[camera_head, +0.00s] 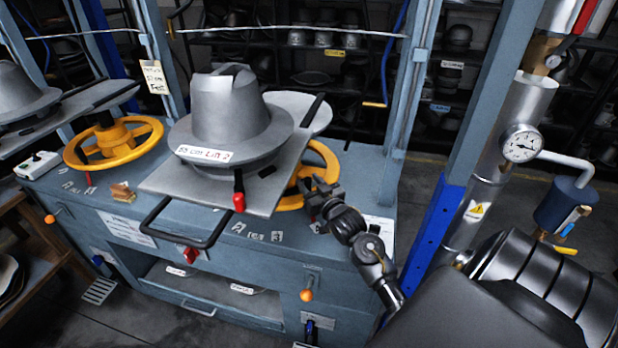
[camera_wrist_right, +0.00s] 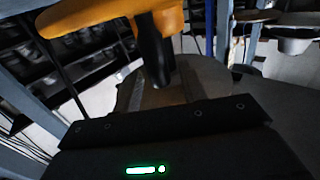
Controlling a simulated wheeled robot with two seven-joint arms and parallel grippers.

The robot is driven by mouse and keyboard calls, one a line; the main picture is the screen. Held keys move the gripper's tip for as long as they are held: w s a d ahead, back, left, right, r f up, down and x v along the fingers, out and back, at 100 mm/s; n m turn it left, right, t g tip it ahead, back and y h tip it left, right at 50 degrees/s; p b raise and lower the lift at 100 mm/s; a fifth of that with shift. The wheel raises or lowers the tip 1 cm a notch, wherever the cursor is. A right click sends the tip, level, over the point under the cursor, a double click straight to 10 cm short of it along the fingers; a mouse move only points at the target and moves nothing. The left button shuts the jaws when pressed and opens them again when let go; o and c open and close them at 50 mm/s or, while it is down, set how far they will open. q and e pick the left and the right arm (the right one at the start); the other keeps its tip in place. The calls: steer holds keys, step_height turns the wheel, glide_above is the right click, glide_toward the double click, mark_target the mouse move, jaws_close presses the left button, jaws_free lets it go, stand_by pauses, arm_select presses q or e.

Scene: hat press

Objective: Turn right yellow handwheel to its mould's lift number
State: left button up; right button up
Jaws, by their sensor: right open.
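The right yellow handwheel (camera_head: 323,157) is partly hidden behind the plate and a grey hat mould (camera_head: 228,105). The mould's label (camera_head: 205,154) reads "Lift 2" in red. My right gripper (camera_head: 315,192) is open at the wheel's front right rim; I cannot tell whether it touches. In the right wrist view a yellow part of the wheel (camera_wrist_right: 105,14) shows at the top, with a dark upright piece (camera_wrist_right: 155,52) against it. Number marks (camera_head: 258,232) lie on the bench top below the plate. My left gripper is not in view.
The mould plate (camera_head: 165,187) has a black front handle (camera_head: 165,238) and a red-tipped lever (camera_head: 239,202) near my gripper. Another yellow handwheel (camera_head: 85,152) stands at the left. A blue post (camera_head: 432,235) and a steel pipe with a gauge (camera_head: 520,144) stand to the right.

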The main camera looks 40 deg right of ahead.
steer(key=shift+w+d, duration=0.1)
steer(key=shift+w, duration=0.65)
jaws_close()
steer(key=shift+d, duration=0.1)
